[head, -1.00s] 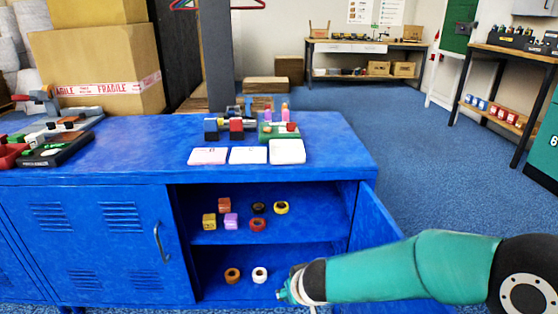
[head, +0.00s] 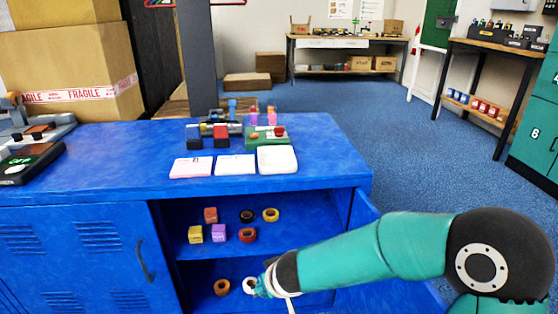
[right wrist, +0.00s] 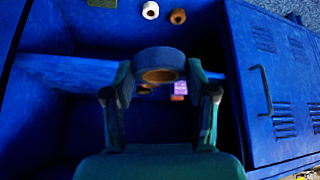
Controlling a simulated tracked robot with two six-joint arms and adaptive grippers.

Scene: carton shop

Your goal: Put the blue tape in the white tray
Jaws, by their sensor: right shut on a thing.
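My right gripper (head: 262,284) reaches into the lower part of the open blue cabinet. In the right wrist view my right gripper (right wrist: 160,85) is shut on a dark blue tape roll (right wrist: 160,56), which sits between its fingers. The held roll cannot be made out in the head view. A flat white tray (head: 278,161) with rounded corners lies on top of the cabinet, at the right of a row with two flat cards. It looks empty. My left gripper is not in view.
A white roll (head: 248,286) and a brown roll (head: 222,287) stand on the lower shelf near the gripper. Several rolls and small boxes stand on the shelf (head: 285,239) above. The open cabinet door (head: 366,215) is at right. Stamps and other objects stand behind the tray.

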